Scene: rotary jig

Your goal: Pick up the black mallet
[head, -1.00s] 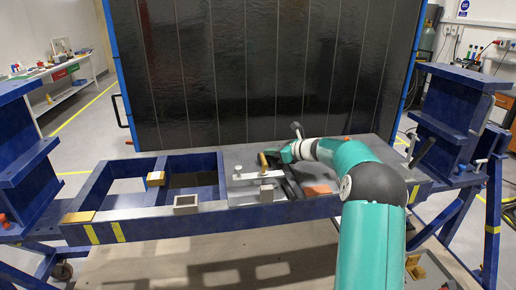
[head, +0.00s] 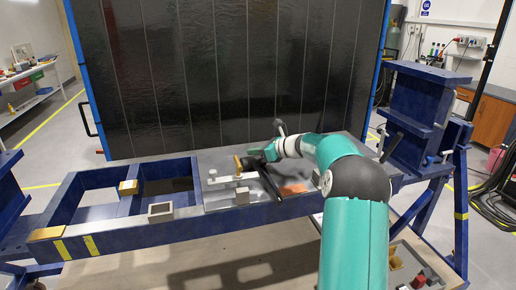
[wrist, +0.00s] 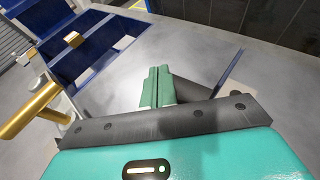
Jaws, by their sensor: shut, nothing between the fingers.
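A dark, long shape that looks like the black mallet (head: 268,183) lies on the grey plate of the blue frame, just below my gripper in the head view. In the wrist view a dark cylinder, likely part of the mallet (wrist: 198,88), shows behind and right of my fingers. My gripper (head: 257,153) is over the plate, close to the mallet. In the wrist view its green fingers (wrist: 157,72) are together with nothing between them. My gripper body hides part of the mallet, and I cannot tell whether the fingers touch it.
A brass-coloured cylinder (head: 238,164) on a metal clamp stands left of the mallet; it shows large in the wrist view (wrist: 30,108). An orange piece (head: 293,188) lies to the right. A large dark panel (head: 230,70) rises behind. Open bays in the blue frame (head: 100,195) are left.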

